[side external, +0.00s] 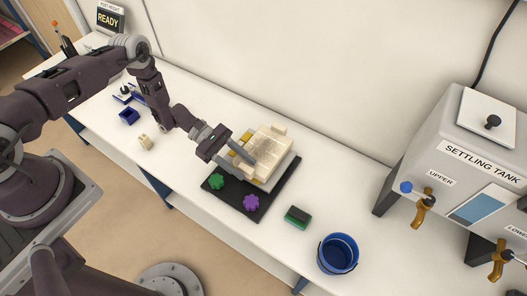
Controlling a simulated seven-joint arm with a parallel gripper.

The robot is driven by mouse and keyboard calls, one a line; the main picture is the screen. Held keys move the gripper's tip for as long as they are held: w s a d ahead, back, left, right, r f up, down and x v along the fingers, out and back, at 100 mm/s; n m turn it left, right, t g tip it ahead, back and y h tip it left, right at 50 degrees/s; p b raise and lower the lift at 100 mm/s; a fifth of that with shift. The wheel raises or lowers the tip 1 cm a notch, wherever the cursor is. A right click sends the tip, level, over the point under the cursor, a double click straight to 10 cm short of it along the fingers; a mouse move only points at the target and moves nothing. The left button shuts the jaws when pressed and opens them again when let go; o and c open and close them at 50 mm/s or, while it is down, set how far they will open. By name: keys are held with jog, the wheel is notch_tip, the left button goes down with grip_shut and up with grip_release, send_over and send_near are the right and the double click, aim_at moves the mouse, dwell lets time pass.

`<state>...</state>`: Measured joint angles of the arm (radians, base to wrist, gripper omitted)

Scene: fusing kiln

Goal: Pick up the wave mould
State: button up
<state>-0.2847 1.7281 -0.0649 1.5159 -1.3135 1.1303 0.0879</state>
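A pale cream block with a stepped top (274,146), possibly the wave mould, sits at the back of a black board (250,204). A wavy surface cannot be made out at this size. My gripper (246,156) reaches in from the left, with its grey fingers at the left side of the block. I cannot tell whether they touch it, or how far apart they are. A smaller cream piece (145,142) lies on the bench to the left, well away from my gripper. Yellow pieces (245,137) show beside the block, partly hidden by my gripper.
A green piece (216,181) and a purple piece (251,202) lie on the board's front part. A green and black sponge-like block (297,216), a blue bucket (338,254) and a settling tank (460,150) stand to the right. A blue box (129,116) is at left.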

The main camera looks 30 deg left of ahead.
grip_shut()
jog(key=shift+r, duration=0.1)
